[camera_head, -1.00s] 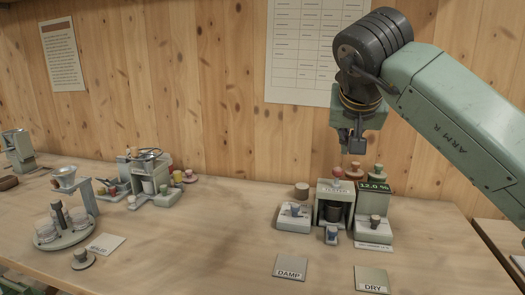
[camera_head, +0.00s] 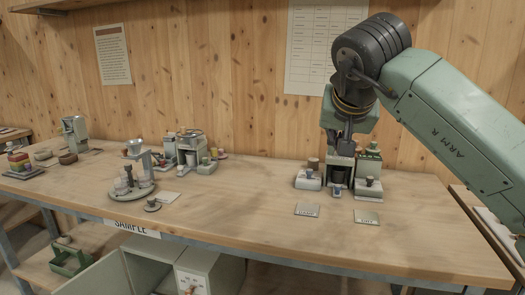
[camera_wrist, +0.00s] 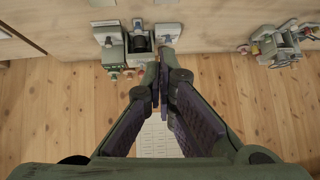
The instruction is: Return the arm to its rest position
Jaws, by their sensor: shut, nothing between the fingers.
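My arm is raised at the right of the head view. My gripper (camera_head: 346,153) points down with its fingers together and nothing between them. In the head view it appears over the top of the green tester station (camera_head: 341,176) at the back of the bench; I cannot tell the exact gap. In the wrist view my gripper (camera_wrist: 165,62) shows two dark fingers close together, with the tester station (camera_wrist: 139,42) beyond their tips.
The wooden bench (camera_head: 250,215) has clear room in its middle and front. The plates marked DAMP (camera_head: 307,210) and DRY (camera_head: 367,216) lie before the tester. A round stand with cups (camera_head: 130,190) is at left. A wall chart (camera_head: 315,50) hangs behind my arm.

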